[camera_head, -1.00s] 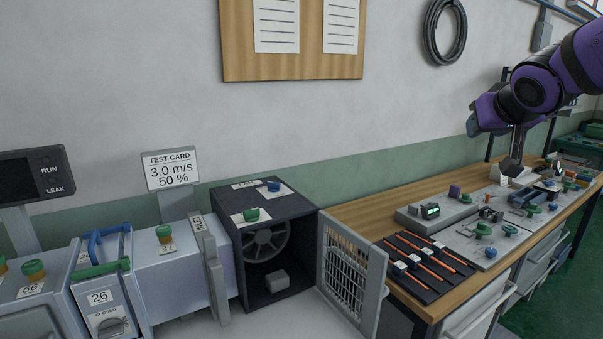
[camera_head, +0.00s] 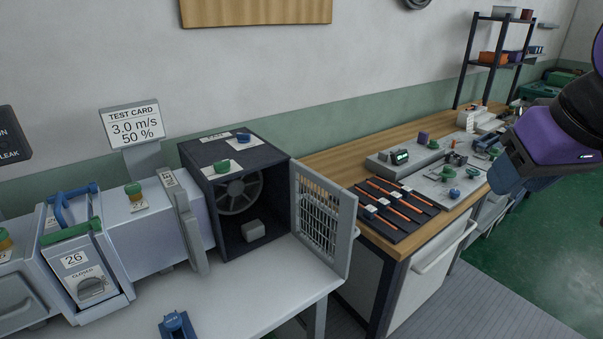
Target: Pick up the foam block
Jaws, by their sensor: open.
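My gripper (camera_head: 503,178) is at the right of the view, beyond the bench's front edge and well apart from the block. It is open; its fingertips are hard to make out and I see nothing held.
The grille door (camera_head: 323,220) stands swung open at the box's right. A blue clip-like part (camera_head: 177,325) lies on the white table (camera_head: 262,287).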

